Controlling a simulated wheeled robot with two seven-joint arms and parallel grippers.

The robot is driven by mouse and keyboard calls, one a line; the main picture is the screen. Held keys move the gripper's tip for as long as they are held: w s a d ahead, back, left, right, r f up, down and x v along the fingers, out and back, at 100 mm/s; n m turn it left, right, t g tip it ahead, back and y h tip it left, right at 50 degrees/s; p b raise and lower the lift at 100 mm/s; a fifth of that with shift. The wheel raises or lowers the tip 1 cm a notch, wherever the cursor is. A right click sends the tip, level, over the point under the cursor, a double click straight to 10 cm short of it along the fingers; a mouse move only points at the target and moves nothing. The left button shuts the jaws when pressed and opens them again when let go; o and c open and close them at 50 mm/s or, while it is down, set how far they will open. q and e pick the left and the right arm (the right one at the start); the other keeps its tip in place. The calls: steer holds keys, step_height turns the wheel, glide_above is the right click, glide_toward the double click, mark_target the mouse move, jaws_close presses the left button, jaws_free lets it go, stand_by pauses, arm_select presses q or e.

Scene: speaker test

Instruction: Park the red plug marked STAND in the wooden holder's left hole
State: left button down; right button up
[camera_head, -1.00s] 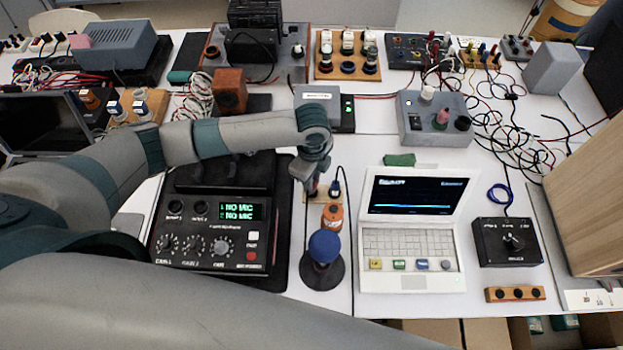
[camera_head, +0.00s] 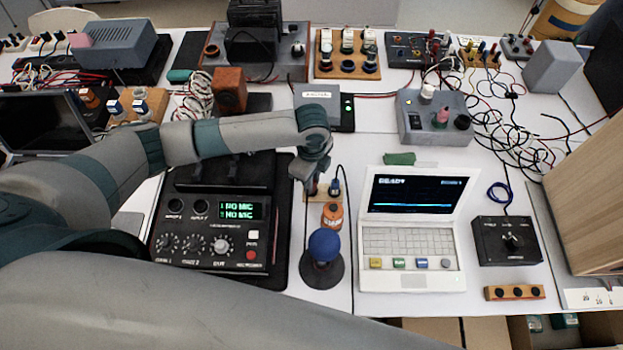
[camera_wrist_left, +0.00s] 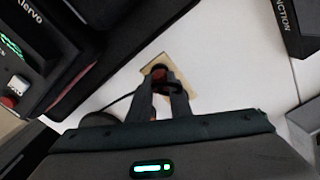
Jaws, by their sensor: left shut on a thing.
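The small wooden holder (camera_head: 324,198) lies on the white table right of the black recorder. It also shows in the wrist view (camera_wrist_left: 182,57), partly behind my fingers. A blue plug (camera_head: 336,187) with a dark cord stands at its right side. My left gripper (camera_head: 312,178) points down over the holder's left side. In the wrist view its fingers (camera_wrist_left: 163,86) are shut on a small dark red plug (camera_wrist_left: 160,71) at the holder. The fingers hide much of the plug; I cannot read its marking or tell how deep it sits. My right gripper is not in view.
An orange labelled cylinder (camera_head: 332,215) and a blue-topped microphone (camera_head: 325,245) on a round base stand just in front. The black recorder (camera_head: 210,232) is at left, the white laptop (camera_head: 412,255) at right. A wooden block with dark holes (camera_head: 515,293) lies at front right.

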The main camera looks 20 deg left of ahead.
arm_select(q)
steer(key=c, duration=1.5)
jaws_free()
steer(key=shift+c, duration=0.2)
step_height(320, 180, up, 17)
steer(key=b, duration=0.3)
steer(key=shift+r, duration=0.15)
